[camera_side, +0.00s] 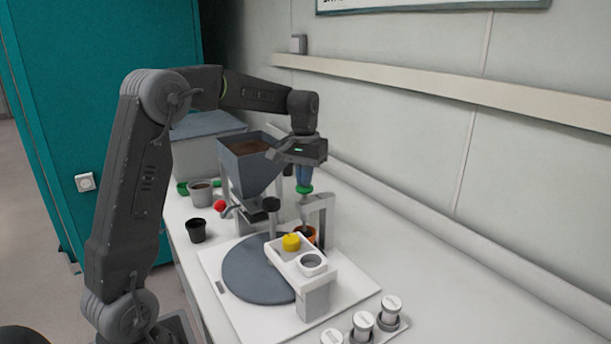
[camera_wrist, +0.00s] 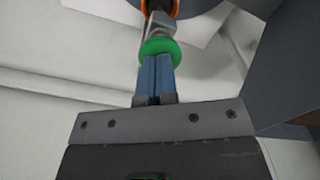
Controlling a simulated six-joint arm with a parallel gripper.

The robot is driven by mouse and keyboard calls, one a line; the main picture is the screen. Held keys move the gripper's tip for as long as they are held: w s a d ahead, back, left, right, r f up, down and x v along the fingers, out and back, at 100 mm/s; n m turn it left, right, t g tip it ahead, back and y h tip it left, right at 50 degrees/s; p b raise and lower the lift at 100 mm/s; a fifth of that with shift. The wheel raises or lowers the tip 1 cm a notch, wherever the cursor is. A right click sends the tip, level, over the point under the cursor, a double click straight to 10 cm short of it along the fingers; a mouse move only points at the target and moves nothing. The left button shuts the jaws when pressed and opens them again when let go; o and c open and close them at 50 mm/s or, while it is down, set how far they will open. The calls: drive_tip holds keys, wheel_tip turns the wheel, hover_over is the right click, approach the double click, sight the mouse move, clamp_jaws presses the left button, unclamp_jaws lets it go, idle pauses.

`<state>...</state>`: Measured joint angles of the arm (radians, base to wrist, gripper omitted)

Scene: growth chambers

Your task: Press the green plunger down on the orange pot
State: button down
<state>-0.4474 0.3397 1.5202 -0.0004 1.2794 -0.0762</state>
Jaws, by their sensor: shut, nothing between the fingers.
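The green plunger (camera_side: 304,189) is a round knob on top of a shaft in a grey-white stand. My gripper (camera_side: 303,180) points straight down above it, with its blue fingers shut and empty. The fingertips are at the knob's top; I cannot tell whether they touch. In the wrist view the green plunger (camera_wrist: 159,47) shows just past the tips of my shut gripper (camera_wrist: 158,57). The orange pot (camera_side: 312,234) stands below the plunger, partly hidden by the stand and a white holder. Only part of its orange rim (camera_wrist: 176,9) shows in the wrist view.
A soil hopper (camera_side: 248,165) stands left of the plunger, with a red knob (camera_side: 220,206) near it. A white holder with a yellow cap (camera_side: 291,241) is in front. A dark round turntable (camera_side: 255,270), a black pot (camera_side: 196,231) and several white-lidded jars (camera_side: 363,321) are around it.

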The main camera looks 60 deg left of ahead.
wheel_tip(320, 180, up, 10)
idle(0.9)
drive_tip(key=s+d+m+t, duration=0.3)
drive_tip(key=s+d, duration=0.6)
drive_tip(key=d, duration=0.3)
drive_tip(key=s+d+f+m+t, duration=0.1)
drive_tip(key=s+d+f, duration=0.3)
drive_tip(key=s, duration=0.2)
drive_tip(key=s+d+f+m+t, duration=0.1)
drive_tip(key=s+d+f+m, duration=0.1)
drive_tip(key=s+d+f, duration=0.2)
drive_tip(key=s, duration=0.3)
drive_tip(key=shift+f+t, duration=0.2)
drive_tip(key=shift+t, duration=0.1)
